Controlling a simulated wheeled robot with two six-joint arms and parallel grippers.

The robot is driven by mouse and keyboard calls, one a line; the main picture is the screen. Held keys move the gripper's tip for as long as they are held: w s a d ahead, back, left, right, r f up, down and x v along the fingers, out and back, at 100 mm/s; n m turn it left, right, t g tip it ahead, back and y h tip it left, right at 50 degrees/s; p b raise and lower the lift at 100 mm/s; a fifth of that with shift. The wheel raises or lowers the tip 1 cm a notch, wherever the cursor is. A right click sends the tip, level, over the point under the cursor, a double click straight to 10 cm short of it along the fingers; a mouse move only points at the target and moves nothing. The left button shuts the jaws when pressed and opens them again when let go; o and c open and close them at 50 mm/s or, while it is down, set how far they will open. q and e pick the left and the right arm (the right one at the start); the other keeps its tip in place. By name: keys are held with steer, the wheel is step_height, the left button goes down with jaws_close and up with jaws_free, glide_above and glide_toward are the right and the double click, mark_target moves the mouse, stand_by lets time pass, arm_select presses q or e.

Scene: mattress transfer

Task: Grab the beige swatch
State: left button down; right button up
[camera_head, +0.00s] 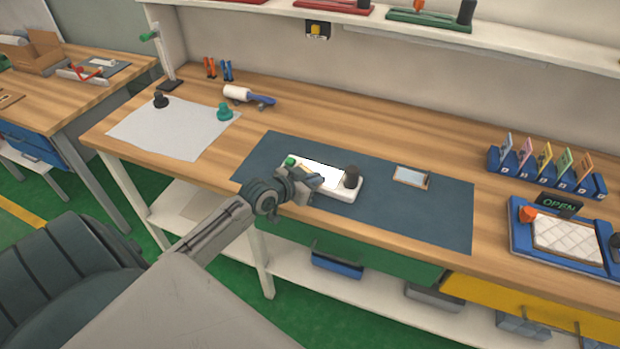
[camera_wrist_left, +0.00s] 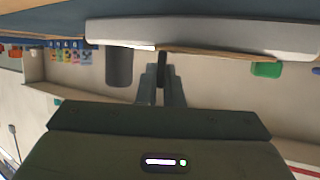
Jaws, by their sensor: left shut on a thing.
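My left gripper (camera_head: 312,178) is low over the front side of a white tray (camera_head: 340,190) on the dark mat. The tray carries a black knob (camera_head: 351,176) on its right and a green knob (camera_head: 290,161) on its left. In the left wrist view the fingertips (camera_wrist_left: 161,58) are shut at a thin tan edge along the tray, which looks like the beige swatch (camera_wrist_left: 205,51). Its face is hidden in that view, and the arm covers part of the tray in the head view. My right gripper is not in view.
A small framed plate (camera_head: 411,177) lies on the dark mat (camera_head: 440,215). A blue rack (camera_head: 545,178) with several coloured cards and a blue tray (camera_head: 570,255) with a white quilted pad stand at the right. A lint roller (camera_head: 245,96) lies behind.

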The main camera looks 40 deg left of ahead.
arm_select(q)
steer(key=shift+r, duration=0.45)
step_height(320, 180, up, 2)
steer(key=shift+r+b, duration=0.1)
steer(key=shift+b, duration=0.55)
steer(key=s+a+r+p, duration=0.1)
steer(key=s+p, duration=0.2)
steer(key=s, duration=0.4)
steer(key=s+a+r+p, duration=0.1)
steer(key=s+p, duration=0.3)
steer(key=s, duration=0.4)
steer(key=shift+s+a, duration=0.3)
steer(key=shift+a, duration=0.5)
